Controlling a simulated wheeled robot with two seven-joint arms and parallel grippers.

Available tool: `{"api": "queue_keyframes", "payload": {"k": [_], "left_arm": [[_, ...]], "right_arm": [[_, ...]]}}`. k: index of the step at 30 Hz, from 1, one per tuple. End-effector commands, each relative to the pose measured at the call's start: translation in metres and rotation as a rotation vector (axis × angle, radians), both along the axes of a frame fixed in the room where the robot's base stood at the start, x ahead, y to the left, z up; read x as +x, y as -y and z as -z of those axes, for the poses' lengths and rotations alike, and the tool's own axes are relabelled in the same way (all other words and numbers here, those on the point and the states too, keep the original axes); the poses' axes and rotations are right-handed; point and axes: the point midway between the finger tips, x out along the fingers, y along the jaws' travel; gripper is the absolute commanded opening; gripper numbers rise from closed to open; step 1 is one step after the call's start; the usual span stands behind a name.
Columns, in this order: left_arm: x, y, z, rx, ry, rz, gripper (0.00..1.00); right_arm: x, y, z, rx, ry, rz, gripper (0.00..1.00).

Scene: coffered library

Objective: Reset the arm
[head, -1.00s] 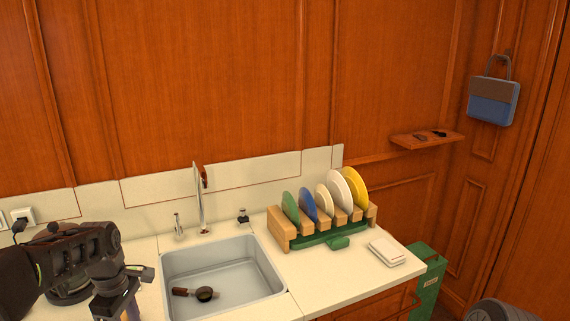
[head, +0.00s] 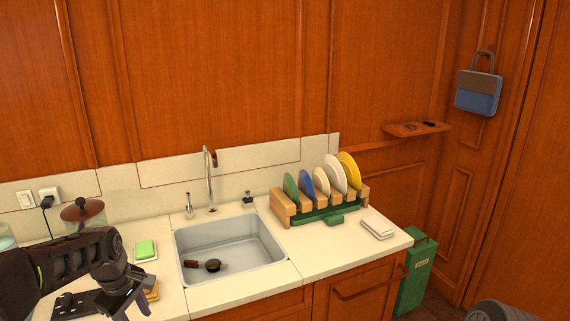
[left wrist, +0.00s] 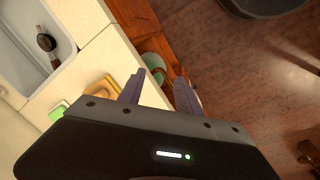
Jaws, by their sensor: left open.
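My left arm comes in from the left in the head view. Its gripper (head: 138,300) hangs over the front left of the counter, low in the picture. In the left wrist view the two purple-grey fingers (left wrist: 160,80) stand apart with nothing between them, above the counter's front edge. A yellow-brown item (head: 152,290) lies on the counter close to the gripper, partly hidden by it; it also shows in the left wrist view (left wrist: 100,91). My right gripper is not in view.
A sink (head: 230,262) holds a dark-handled brush (head: 208,266). A faucet (head: 209,180) rises behind it. A green sponge (head: 146,249) and a brown-lidded glass jar (head: 84,215) stand left. A plate rack (head: 283,207) with several plates and a white stack (head: 378,228) are right.

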Motion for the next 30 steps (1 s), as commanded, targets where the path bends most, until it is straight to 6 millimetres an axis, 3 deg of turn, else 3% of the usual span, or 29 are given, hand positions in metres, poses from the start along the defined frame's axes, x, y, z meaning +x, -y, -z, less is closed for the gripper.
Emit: {"api": "queue_keyframes", "payload": {"k": [4,8,11,14,17,20,24,27,30], "left_arm": [[0.017,0.017,0.017,0.009,0.09,0.156,0.41],[0.029,0.046,0.052,0.019,0.169,0.333,0.41],[0.03,0.076,0.092,0.025,0.221,0.478,0.41],[0.018,0.114,0.145,0.028,0.265,0.634,0.41],[-0.01,0.157,0.206,0.029,0.3,0.791,0.41],[-0.053,0.197,0.261,0.021,0.312,0.919,0.41],[-0.13,0.242,0.325,-0.023,0.283,1.039,0.41],[-0.185,0.266,0.354,-0.083,0.231,1.074,0.41],[-0.229,0.281,0.372,-0.151,0.168,1.089,0.41]], "right_arm": [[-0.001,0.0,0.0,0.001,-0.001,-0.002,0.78],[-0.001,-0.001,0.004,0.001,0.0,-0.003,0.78],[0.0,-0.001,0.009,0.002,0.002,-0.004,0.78],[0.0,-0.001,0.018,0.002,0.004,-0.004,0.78],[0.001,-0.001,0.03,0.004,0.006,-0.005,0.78],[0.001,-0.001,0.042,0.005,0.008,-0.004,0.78],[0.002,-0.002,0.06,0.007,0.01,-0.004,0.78],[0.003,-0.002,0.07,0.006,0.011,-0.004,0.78],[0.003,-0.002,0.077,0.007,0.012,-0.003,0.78]]}}
